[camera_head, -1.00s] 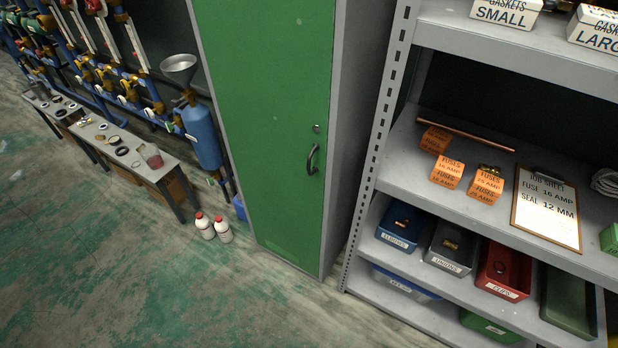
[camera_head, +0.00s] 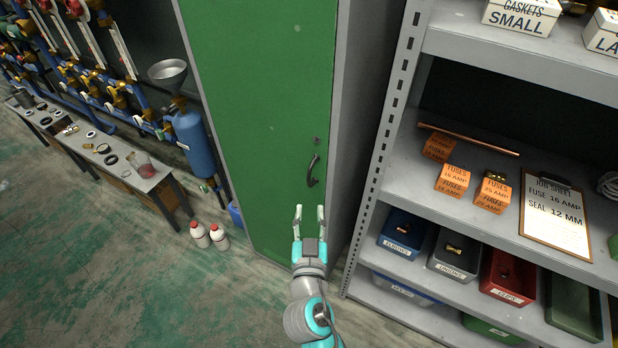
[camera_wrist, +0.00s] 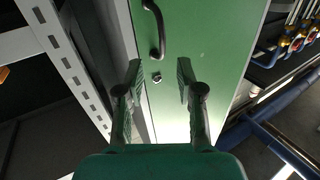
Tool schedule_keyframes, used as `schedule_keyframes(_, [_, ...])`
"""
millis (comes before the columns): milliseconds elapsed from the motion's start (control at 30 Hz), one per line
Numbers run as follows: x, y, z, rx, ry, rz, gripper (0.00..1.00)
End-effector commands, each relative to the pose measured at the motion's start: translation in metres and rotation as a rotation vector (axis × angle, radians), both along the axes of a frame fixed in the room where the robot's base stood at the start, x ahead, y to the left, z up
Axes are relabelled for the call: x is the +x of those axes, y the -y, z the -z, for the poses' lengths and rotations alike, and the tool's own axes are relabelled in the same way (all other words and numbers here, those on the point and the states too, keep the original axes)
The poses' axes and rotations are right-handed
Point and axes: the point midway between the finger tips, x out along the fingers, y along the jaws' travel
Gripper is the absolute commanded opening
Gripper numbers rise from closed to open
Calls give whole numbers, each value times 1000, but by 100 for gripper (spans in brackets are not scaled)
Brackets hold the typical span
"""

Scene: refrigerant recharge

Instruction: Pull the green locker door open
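The green locker door (camera_head: 262,120) is shut in its grey frame. Its dark curved handle (camera_head: 313,171) is on the door's right side, with a small lock (camera_head: 317,140) just above it. My gripper (camera_head: 309,214) is open and empty, below the handle in the head view, its fingers pointing toward the door. In the wrist view, the handle (camera_wrist: 155,28) is at the top, ahead of the spread fingertips (camera_wrist: 158,72) and not between them.
A grey shelf unit (camera_head: 395,110) with bins, fuse boxes and a clipboard (camera_head: 556,212) stands close on the right. Two white bottles (camera_head: 209,236), a blue cylinder (camera_head: 194,140) and a low bench (camera_head: 146,181) are on the left. The floor in front is clear.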

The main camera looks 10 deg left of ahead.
Motion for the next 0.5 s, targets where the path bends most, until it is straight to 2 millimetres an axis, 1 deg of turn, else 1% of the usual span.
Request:
schedule_keyframes(33, [3, -3, -3, 5, 3, 1, 37])
schedule_keyframes(167, [12, -5, -4, 7, 6, 4, 37])
schedule_keyframes(267, [25, -7, -5, 8, 6, 5, 37])
schedule_keyframes(500, [68, -12, -5, 7, 6, 5, 37])
